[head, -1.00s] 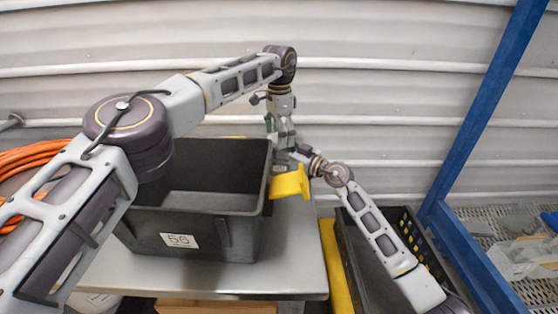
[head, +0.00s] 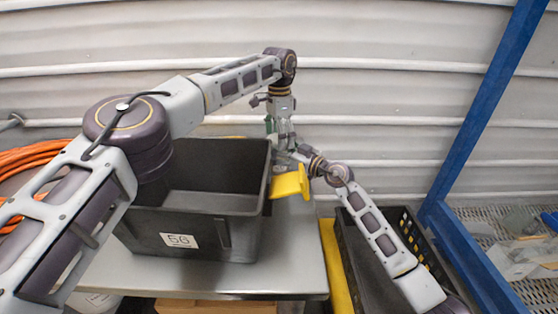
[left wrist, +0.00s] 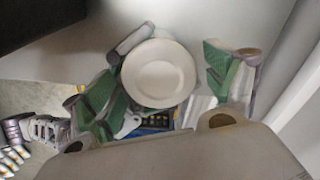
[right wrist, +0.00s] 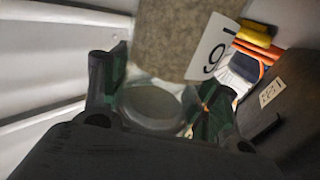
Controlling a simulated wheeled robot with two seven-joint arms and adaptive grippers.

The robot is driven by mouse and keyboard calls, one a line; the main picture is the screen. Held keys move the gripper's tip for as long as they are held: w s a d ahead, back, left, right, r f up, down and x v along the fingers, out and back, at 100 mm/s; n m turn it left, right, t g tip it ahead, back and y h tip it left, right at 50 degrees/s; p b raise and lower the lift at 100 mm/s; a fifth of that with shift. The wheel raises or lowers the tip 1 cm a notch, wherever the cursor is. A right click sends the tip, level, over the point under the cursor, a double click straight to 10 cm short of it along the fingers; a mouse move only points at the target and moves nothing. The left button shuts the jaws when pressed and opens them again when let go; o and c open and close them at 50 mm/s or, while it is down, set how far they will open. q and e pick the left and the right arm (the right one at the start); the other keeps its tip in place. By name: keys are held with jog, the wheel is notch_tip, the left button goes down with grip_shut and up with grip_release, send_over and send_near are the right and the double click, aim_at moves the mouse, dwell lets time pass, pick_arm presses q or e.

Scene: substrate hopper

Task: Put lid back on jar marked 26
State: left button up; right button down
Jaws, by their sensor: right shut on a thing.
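A speckled beige jar (right wrist: 180,35) shows in the right wrist view. Its white label (right wrist: 212,48) appears upside down and partly covered; a 6 can be made out, the other digit not surely. A round grey lid (right wrist: 155,104) with a clear rim sits between the fingers of my right gripper (right wrist: 160,103), which is shut on it. In the left wrist view a pale round disc (left wrist: 159,72), seemingly the same lid, lies between the spread fingers of my left gripper (left wrist: 163,82), with a gap on the right.
A black bin (head: 195,235) marked 56 stands on the metal table (head: 300,265), left of the grippers. A yellow piece (head: 290,185) is beside its right wall. A black crate (head: 365,260) and a blue post (head: 480,120) are at right. A corrugated wall closes the back.

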pick_arm(q)
jog(key=shift+r, duration=0.1)
jog(key=shift+r, duration=2.2)
jog(key=shift+o, duration=1.2)
pick_arm(e)
jog(key=shift+c, duration=1.6)
grip_release()
jog(key=shift+v, duration=5.95)
